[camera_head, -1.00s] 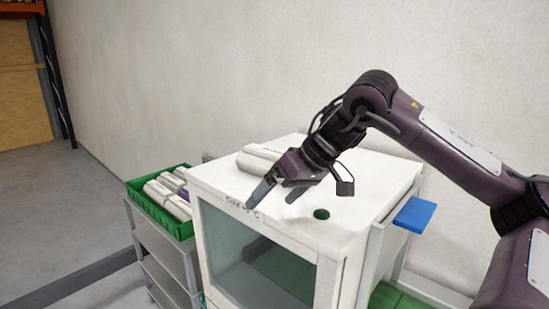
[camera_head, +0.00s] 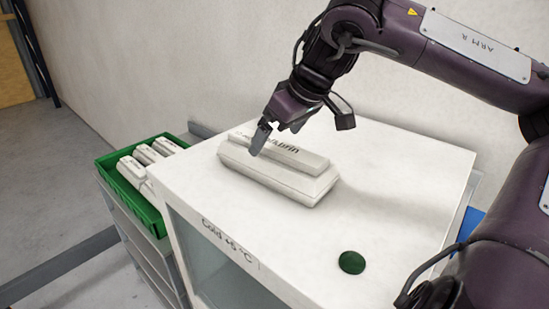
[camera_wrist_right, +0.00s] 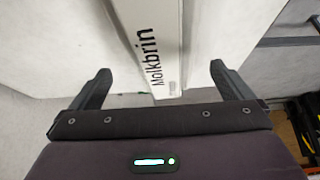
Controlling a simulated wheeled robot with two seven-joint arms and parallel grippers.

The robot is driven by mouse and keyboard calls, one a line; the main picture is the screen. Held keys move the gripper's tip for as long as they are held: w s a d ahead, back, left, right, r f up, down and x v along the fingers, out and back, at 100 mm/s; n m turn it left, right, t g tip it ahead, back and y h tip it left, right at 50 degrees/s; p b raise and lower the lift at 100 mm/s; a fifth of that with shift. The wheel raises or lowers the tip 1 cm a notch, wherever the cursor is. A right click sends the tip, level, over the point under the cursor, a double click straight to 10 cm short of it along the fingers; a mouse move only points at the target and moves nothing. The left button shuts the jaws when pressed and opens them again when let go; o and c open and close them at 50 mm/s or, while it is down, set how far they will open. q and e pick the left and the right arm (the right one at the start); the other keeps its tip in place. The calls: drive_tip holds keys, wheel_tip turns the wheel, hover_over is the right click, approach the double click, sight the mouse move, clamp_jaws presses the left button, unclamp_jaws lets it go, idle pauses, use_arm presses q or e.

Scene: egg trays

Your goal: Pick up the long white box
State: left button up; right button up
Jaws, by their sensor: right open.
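The long white box (camera_head: 279,170) lies on the white top of the cold cabinet (camera_head: 400,240), with dark lettering on its upper face. My right gripper (camera_head: 262,138) is over the box in the head view, its fingers pointing down. In the right wrist view the box (camera_wrist_right: 152,40) runs away from me between the two open fingers (camera_wrist_right: 158,84), with clear space on both sides. The fingers do not touch it there. Part of the box's far side is hidden behind the gripper in the head view. My left gripper is not in view.
A green crate (camera_head: 148,217) with several white boxes (camera_head: 140,172) stands on a grey cart left of the cabinet. A dark green disc (camera_head: 352,262) is on the cabinet top near the front right. The wall (camera_head: 190,60) rises behind the cabinet.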

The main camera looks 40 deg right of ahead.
sight(276, 148)
drive_tip(key=shift+s+a+f+b, duration=0.1)
drive_tip(key=shift+a+f+b, duration=0.25)
drive_tip(key=shift+f, duration=0.15)
drive_tip(key=shift+s+a+f+b, duration=0.1)
drive_tip(key=shift+a+f+b, duration=0.1)
drive_tip(key=shift+f+b, duration=0.25)
drive_tip(key=shift+b+x, duration=0.4)
drive_tip(key=shift+x, duration=0.5)
drive_tip(key=shift+w+d+f, duration=0.6)
drive_tip(key=shift+w+f, duration=0.25)
drive_tip(key=shift+w, duration=0.2)
drive_tip(key=shift+a+r, duration=0.1)
drive_tip(key=shift+a, duration=0.05)
drive_tip(key=shift+s+a, duration=0.1)
drive_tip(key=shift+s, duration=0.2)
drive_tip(key=shift+c, duration=1)
drive_tip(key=c, duration=0.5)
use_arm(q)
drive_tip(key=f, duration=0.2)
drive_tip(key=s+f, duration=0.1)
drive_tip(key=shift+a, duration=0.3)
use_arm(e)
drive_tip(key=shift+w+r, duration=0.1)
drive_tip(key=c, duration=0.5)
